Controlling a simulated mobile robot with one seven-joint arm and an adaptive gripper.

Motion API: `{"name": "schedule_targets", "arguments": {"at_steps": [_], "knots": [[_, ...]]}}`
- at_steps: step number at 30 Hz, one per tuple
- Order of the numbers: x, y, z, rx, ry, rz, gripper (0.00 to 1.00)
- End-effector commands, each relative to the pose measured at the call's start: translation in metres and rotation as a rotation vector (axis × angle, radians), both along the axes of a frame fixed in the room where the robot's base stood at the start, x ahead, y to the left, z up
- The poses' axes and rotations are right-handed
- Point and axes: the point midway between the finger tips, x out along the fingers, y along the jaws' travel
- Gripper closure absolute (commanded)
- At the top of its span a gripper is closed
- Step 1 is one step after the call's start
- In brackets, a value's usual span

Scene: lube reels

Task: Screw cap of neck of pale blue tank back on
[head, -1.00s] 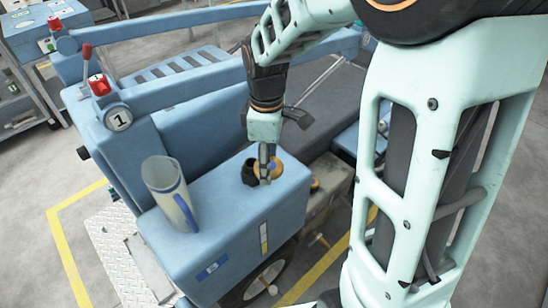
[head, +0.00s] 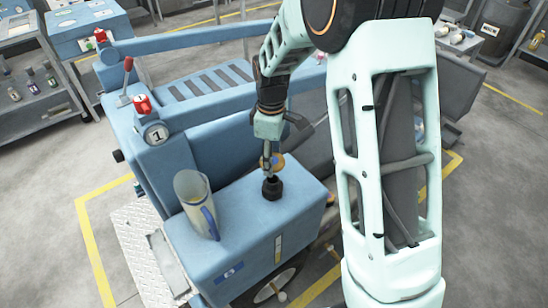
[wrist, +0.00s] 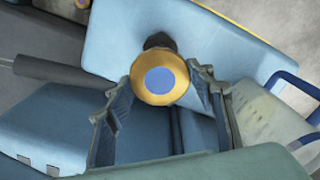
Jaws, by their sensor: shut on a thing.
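The pale blue tank (head: 245,230) is a box-shaped block with a short black neck (head: 272,188) standing on its top. My gripper (head: 270,154) is shut on the round yellow cap (head: 273,162), which has a blue centre. In the head view the cap shows just above the neck, apart from the tank top; whether it touches the neck I cannot tell. In the wrist view the cap (wrist: 160,79) sits between my two fingers, its face towards the camera. The neck (wrist: 159,41) shows partly behind the cap's far edge.
A clear jug (head: 194,204) with a blue handle stands on the tank top, left of the neck. The tank top between jug and neck is clear.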

Motion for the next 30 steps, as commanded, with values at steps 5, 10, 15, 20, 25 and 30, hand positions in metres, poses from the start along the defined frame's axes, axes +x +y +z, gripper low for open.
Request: {"name": "schedule_targets", "arguments": {"at_steps": [5, 10, 15, 20, 25, 30], "knots": [[0.0, 0.0, 0.0, 0.0, -0.001, 0.0, 0.77], [0.0, -0.001, -0.001, 0.0, -0.001, 0.0, 0.77], [0.0, 0.0, -0.007, 0.0, -0.001, 0.0, 0.77], [0.0, 0.0, -0.016, 0.0, -0.001, 0.0, 0.77], [0.0, 0.0, -0.027, 0.0, -0.001, 0.0, 0.77], [0.0, 0.0, -0.037, 0.0, 0.0, 0.0, 0.77]]}}
